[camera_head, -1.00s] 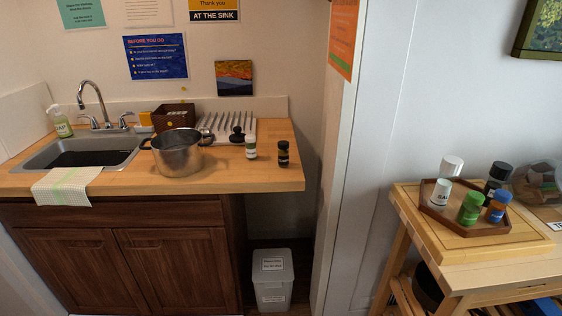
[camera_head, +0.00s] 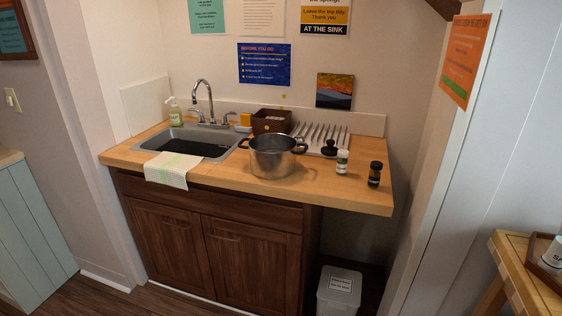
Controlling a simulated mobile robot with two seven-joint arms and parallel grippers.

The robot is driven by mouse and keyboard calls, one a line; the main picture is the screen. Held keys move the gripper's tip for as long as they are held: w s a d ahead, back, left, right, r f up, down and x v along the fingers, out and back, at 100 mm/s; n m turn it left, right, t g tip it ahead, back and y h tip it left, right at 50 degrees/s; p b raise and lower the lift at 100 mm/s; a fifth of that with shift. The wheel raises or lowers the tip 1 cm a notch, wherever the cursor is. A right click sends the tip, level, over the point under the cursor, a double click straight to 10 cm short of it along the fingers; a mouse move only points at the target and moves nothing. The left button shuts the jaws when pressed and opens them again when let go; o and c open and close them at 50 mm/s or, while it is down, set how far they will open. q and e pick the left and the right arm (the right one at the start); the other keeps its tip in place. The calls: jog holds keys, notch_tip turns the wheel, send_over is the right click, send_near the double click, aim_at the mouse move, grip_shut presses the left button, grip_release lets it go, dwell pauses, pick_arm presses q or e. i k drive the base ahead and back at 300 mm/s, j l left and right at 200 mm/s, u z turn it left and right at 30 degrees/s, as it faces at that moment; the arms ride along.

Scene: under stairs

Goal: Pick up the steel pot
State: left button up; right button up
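The steel pot (camera_head: 273,162) stands upright on the wooden counter, just right of the sink. It is open-topped, shiny and grey, with a dark handle on its left side and another on its right. Neither of my grippers is in view.
The sink (camera_head: 190,143) with a draped towel (camera_head: 172,170) is left of the pot. A brown basket (camera_head: 271,121) and a drying rack (camera_head: 322,135) stand behind it. Two spice jars (camera_head: 342,162) (camera_head: 375,174) are to its right. The counter front (camera_head: 310,190) is clear. A bin (camera_head: 338,291) stands below.

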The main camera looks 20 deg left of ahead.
aim_at(273, 156)
jog(key=j+z, duration=0.15)
jog(key=z, duration=0.3)
jog(key=j+z, duration=0.2)
jog(key=z, duration=0.25)
jog(key=j+z, duration=0.15)
jog(key=z, duration=0.3)
jog(key=j+z, duration=0.2)
jog(key=k+j+z, duration=0.15)
jog(key=j, duration=0.2)
jog(key=k+j+z, duration=0.3)
jog(key=j, duration=0.2)
jog(key=k+j+z, duration=0.1)
jog(key=j, duration=0.2)
jog(key=k+j+z, duration=0.1)
jog(key=k+j, duration=0.35)
jog(key=j, duration=0.15)
jog(key=k+j, duration=0.3)
jog(key=j, duration=0.2)
jog(key=k+j, duration=0.35)
jog(key=j, duration=0.2)
jog(key=i+z, duration=0.05)
